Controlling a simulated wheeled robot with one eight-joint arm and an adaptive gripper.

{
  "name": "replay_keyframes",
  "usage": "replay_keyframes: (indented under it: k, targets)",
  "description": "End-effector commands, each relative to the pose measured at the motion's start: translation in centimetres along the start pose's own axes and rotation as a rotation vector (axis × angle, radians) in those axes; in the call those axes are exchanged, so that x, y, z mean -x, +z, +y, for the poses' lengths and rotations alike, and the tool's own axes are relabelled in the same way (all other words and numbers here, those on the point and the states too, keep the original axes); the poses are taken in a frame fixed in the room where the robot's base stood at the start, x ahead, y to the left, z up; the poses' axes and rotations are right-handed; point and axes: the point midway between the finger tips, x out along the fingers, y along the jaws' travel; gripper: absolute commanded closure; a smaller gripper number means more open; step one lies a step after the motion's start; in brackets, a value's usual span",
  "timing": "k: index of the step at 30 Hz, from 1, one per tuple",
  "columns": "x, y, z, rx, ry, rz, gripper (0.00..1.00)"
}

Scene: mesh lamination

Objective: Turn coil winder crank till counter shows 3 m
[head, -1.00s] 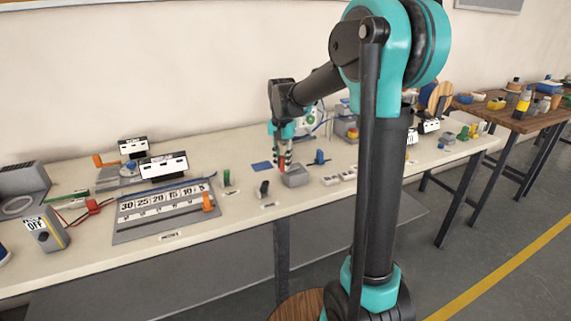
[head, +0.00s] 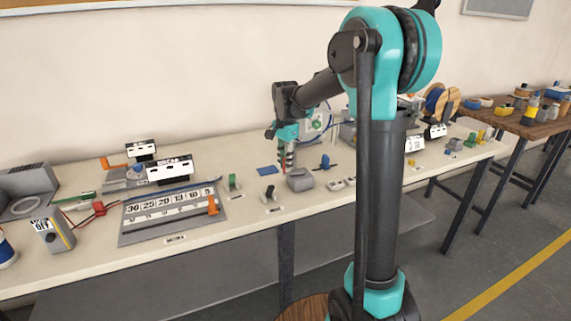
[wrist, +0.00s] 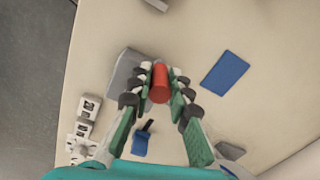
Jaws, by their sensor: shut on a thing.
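My gripper (head: 287,160) is shut on a red cylinder (wrist: 159,84); the wrist view shows it between the fingertips. A grey block (head: 300,180) lies just beside it, also in the wrist view (wrist: 122,80); whether the cylinder touches the block I cannot tell. Wooden spools with blue wire (head: 437,101) stand at the far right of the bench, partly behind my arm. A small white display (head: 413,145) stands in front of them, too small to read. Whether these are the coil winder and its counter I cannot tell. No crank is clearly visible there.
A blue pad (head: 267,170) lies left of my gripper. A numbered board (head: 135,232) and a grey OFF box (head: 50,235) lie on the left. A wooden table (head: 515,122) with several items stands at the right, past a floor gap.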

Motion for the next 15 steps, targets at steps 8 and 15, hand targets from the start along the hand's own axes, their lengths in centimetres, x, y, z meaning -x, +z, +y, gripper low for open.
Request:
replay_keyframes:
  k: [8,15]
  targets:
    - [0.01,0.00,0.00,-0.001,0.000,0.000,1.00]
    - [0.01,0.00,0.01,0.000,0.000,0.000,0.61]
